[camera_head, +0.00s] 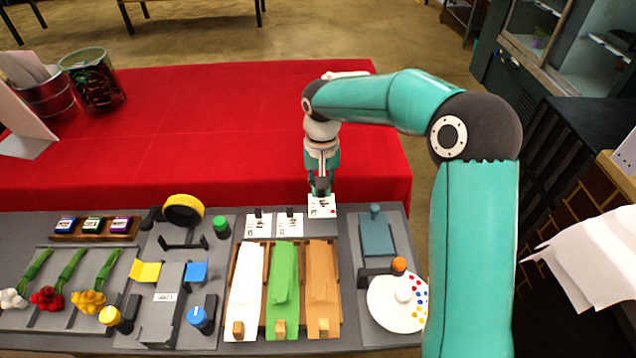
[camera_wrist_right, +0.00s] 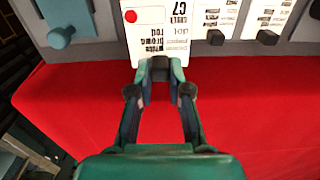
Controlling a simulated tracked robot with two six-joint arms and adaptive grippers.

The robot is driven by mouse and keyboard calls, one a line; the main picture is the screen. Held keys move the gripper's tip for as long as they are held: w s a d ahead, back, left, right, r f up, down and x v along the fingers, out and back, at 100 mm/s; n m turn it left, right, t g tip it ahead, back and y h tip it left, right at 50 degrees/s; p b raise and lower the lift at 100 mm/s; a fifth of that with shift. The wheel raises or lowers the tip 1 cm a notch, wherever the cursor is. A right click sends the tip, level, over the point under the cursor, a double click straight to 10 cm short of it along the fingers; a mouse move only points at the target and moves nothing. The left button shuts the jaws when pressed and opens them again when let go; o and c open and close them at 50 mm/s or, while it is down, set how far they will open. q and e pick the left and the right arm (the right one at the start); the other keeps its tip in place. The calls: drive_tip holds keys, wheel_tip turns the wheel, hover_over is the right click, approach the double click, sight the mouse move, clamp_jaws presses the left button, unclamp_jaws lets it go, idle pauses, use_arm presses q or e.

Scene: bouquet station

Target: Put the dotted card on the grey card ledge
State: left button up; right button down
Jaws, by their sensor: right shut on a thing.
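The dotted card (camera_head: 322,208) is white with a red dot and printed text. My right gripper (camera_head: 320,188) is shut on its black tab at the far edge of the grey station. In the right wrist view the fingertips (camera_wrist_right: 158,78) close around the tab, and the card (camera_wrist_right: 160,35) extends beyond them. I cannot tell whether the card touches the surface below. Two other white cards with black tabs (camera_head: 258,225) (camera_head: 289,225) are to its left, on a grey strip (camera_head: 320,229) that looks like the card ledge. My left gripper is out of view.
White, green and brown wrap sheets (camera_head: 284,290) are in front of the cards. To the right are a blue-grey block with a knob (camera_head: 376,236) and a white disc with coloured dots (camera_head: 385,310). The red cloth (camera_head: 220,120) behind is mostly clear.

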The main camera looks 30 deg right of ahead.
wheel_tip(320, 180, down, 6)
drive_tip(key=b, duration=0.3)
drive_tip(key=shift+r+b, duration=0.1)
drive_tip(key=shift+b, duration=0.3)
drive_tip(key=shift+s+f+b, duration=0.1)
drive_tip(key=shift+f+b, duration=0.2)
drive_tip(key=shift+f, duration=0.05)
idle(0.9)
drive_tip(key=c, duration=0.6)
unclamp_jaws()
drive_tip(key=shift+a, duration=0.1)
drive_tip(key=shift+r+p, duration=2.7)
drive_tip(key=shift+r, duration=0.8)
